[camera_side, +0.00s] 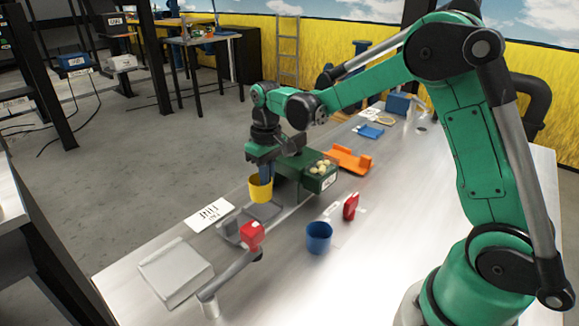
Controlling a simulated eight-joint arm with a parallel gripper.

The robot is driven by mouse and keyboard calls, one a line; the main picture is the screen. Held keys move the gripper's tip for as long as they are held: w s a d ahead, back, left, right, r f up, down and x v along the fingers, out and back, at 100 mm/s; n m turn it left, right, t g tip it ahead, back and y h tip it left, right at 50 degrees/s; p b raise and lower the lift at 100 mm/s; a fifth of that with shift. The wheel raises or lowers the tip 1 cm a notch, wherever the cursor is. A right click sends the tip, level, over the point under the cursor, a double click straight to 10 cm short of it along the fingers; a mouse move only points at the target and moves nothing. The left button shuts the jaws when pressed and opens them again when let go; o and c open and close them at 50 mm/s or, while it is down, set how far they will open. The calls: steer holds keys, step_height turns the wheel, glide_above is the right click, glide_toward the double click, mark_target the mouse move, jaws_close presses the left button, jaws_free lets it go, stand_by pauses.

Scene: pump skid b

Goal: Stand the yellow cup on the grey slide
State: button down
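The yellow cup (260,190) is upright directly under my gripper (263,168), whose fingers meet its rim. The gripper looks shut on the cup, though the finger gap is small and partly hidden. The cup appears to be held just above the grey slide (231,231), a low tray-like piece with raised ends on the metal table. The cup covers part of the slide's far end, and I cannot tell for sure whether its base touches it.
A green box (320,174) with yellowish balls is close to my gripper.

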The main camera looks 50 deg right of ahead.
steer(key=shift+f, duration=1.6)
steer(key=shift+f, duration=0.15)
steer(key=c, duration=1)
jaws_free()
step_height(320, 180, up, 12)
steer(key=t, duration=0.3)
glide_toward(268, 189)
step_height(268, 189, up, 2)
steer(key=s+a+f+t, duration=0.2)
steer(key=s+f+t, duration=0.1)
steer(key=s, duration=0.4)
steer(key=shift+s+a+t, duration=0.2)
steer(key=shift+s+t, duration=0.2)
steer(key=shift+t, duration=0.2)
